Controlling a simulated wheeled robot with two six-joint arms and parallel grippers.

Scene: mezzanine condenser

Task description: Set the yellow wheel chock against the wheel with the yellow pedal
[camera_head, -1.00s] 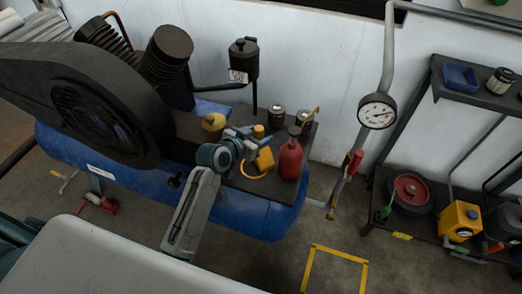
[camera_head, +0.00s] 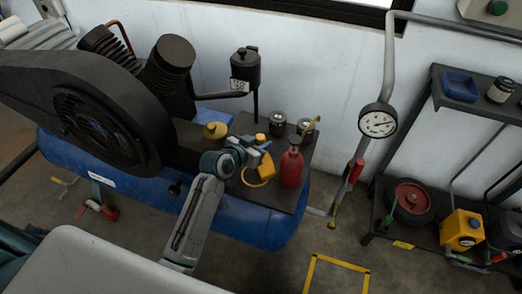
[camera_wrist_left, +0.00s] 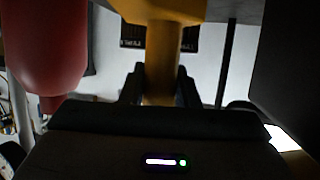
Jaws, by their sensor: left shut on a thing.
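The yellow wheel chock (camera_head: 266,167) is at the right part of the dark shelf on the blue compressor, with a yellow loop at its lower side. My left gripper (camera_head: 254,158) is at the chock, left of the red bottle. In the left wrist view its two fingers (camera_wrist_left: 160,88) are shut on a yellow upright part of the chock (camera_wrist_left: 162,60). Whether the chock touches the shelf cannot be told. A small yellow pedal-like piece (camera_head: 65,181) shows low at the left by the compressor; its wheel is not clearly visible. My right gripper is not in view.
A red bottle (camera_head: 291,168) stands close right of the chock; dark round jars (camera_head: 277,124) stand behind. A brass-coloured pot (camera_head: 215,132) is to the left. A pressure gauge on a pipe (camera_head: 378,121) stands right. A yellow square (camera_head: 338,261) marks bare floor at the front.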

